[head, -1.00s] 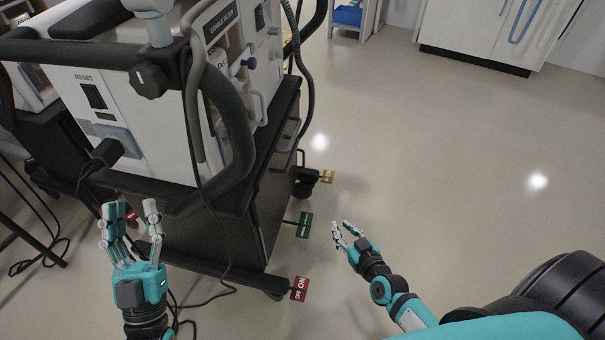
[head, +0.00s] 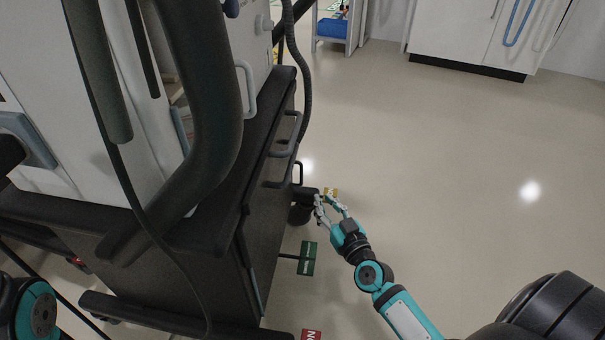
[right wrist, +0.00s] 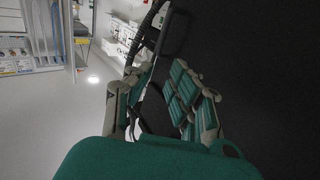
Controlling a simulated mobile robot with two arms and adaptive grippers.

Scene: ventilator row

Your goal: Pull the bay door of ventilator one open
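The near ventilator (head: 105,110), a white unit on a dark cart (head: 270,245), fills the left of the head view. A pale bar handle (head: 248,90) stands on its side face. Dark bar handles (head: 285,137) sit lower on the cart's side. I cannot tell which panel is the bay door. My right gripper (head: 328,200) is open beside the cart, with its fingers apart. In the right wrist view, the fingers (right wrist: 155,110) spread in front of the dark cart side and I see nothing clearly held. My left gripper is out of view; only part of my left arm shows.
A black hose (head: 301,90) hangs at the cart's far corner. A green-tagged pedal (head: 307,258) and a red tag (head: 311,335) stick out low from the cart. A white cabinet (head: 470,40) stands at the back. The floor to the right is clear.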

